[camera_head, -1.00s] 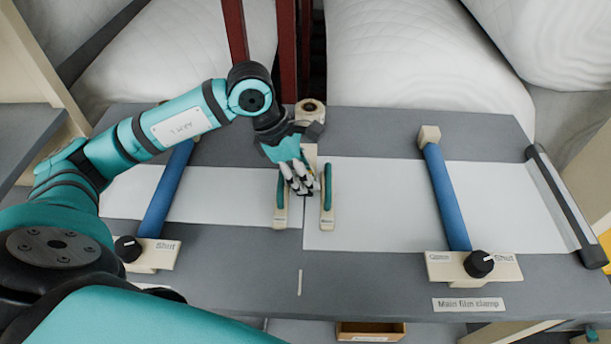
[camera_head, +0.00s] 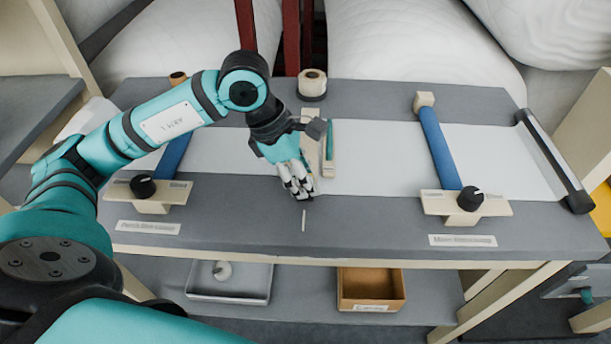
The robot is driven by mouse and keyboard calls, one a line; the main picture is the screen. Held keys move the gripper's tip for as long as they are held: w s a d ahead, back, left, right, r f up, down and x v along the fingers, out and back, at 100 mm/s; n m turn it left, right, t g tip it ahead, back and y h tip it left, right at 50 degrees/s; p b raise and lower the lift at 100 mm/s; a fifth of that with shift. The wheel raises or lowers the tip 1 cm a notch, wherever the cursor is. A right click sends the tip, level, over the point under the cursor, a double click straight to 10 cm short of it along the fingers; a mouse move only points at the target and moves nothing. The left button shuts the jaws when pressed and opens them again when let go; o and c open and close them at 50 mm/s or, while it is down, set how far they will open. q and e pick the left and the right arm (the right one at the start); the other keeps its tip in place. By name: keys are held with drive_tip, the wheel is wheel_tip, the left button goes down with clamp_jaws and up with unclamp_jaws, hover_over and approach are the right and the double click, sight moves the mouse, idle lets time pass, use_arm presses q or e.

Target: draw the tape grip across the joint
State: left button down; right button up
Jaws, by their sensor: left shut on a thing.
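My left gripper (camera_head: 299,186) is shut at the front edge of the white film, over the joint line. The tape grip in its fingers is almost wholly hidden by them. A pale strip (camera_head: 312,122) runs from near the tape roll (camera_head: 312,84) at the back toward the gripper. A green-edged guide (camera_head: 329,148) stands just right of the gripper; its left twin is mostly hidden behind the hand. The left film (camera_head: 225,150) and right film (camera_head: 385,150) lie flat on the grey table. My right gripper is out of view.
A blue clamp bar with a black knob crosses each film, left (camera_head: 174,152) and right (camera_head: 440,150). A dark roller (camera_head: 553,160) lies at the right end. Below the front edge are a grey tray (camera_head: 230,285) and a wooden box (camera_head: 371,290). The table front is mostly clear.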

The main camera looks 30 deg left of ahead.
use_arm(q)
drive_tip(key=shift+s+d, duration=0.1)
drive_tip(key=c, duration=1.1)
unclamp_jaws()
drive_tip(key=shift+s, duration=0.15)
drive_tip(key=shift+o, duration=0.3)
drive_tip(key=shift+a+r, duration=0.25)
drive_tip(key=shift+r, duration=0.25)
drive_tip(key=v, duration=1.1)
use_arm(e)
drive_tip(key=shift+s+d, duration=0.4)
